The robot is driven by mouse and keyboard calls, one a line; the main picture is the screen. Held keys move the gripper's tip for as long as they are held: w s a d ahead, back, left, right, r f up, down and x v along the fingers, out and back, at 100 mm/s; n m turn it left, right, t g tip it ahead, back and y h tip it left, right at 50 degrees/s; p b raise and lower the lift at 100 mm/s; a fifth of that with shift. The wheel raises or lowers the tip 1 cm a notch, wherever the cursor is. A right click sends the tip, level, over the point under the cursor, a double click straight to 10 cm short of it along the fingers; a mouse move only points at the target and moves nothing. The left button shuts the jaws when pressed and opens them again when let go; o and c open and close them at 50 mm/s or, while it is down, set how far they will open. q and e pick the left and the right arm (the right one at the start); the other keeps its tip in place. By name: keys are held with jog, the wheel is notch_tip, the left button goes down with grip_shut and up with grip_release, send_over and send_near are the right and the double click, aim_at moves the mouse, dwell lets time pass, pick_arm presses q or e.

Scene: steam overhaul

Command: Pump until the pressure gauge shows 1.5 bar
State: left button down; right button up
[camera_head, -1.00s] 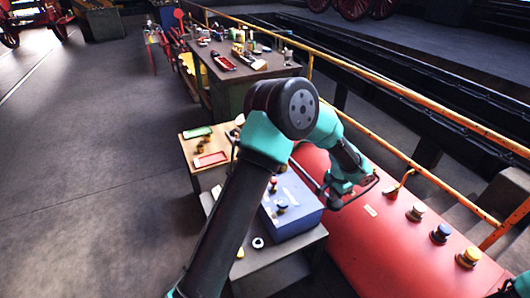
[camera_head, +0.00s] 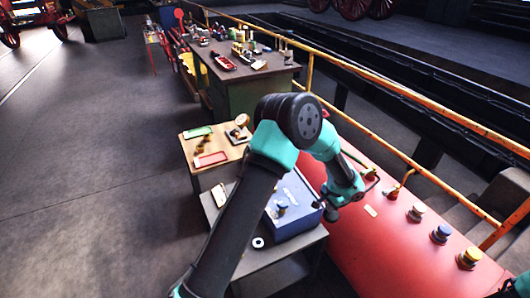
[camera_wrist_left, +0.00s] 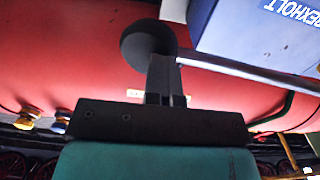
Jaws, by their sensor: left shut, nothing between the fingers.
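The blue pump box (camera_head: 297,222) stands on a low grey stand, partly hidden by my left arm. Its blue side with white lettering also shows at the top right of the left wrist view (camera_wrist_left: 255,35). A metal lever rod (camera_wrist_left: 240,68) with a black ball knob (camera_wrist_left: 145,40) runs beside it. My left gripper (camera_head: 331,212) is by the right side of the box; in the left wrist view its shut fingers (camera_wrist_left: 163,75) are at the knob, with nothing held. I cannot tell whether they touch it. A round, gauge-like dial (camera_head: 241,120) is on the small wooden table, unreadable here.
A red tank (camera_head: 385,240) with several coloured knobs lies right of the box. A yellow railing (camera_head: 420,180) runs behind it. The small wooden table (camera_head: 225,171) carries red and green trays. A cluttered workbench (camera_head: 262,82) stands farther back. The left floor is clear.

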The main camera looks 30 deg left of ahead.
pick_arm(q)
notch_tip(320, 180, up, 16)
dwell(0.6)
dwell(0.5)
jog(key=shift+f, duration=0.9)
jog(key=shift+f, duration=0.2)
notch_tip(320, 180, down, 6)
notch_tip(320, 180, up, 8)
jog(key=shift+r, duration=0.2)
dwell(1.2)
dwell(0.5)
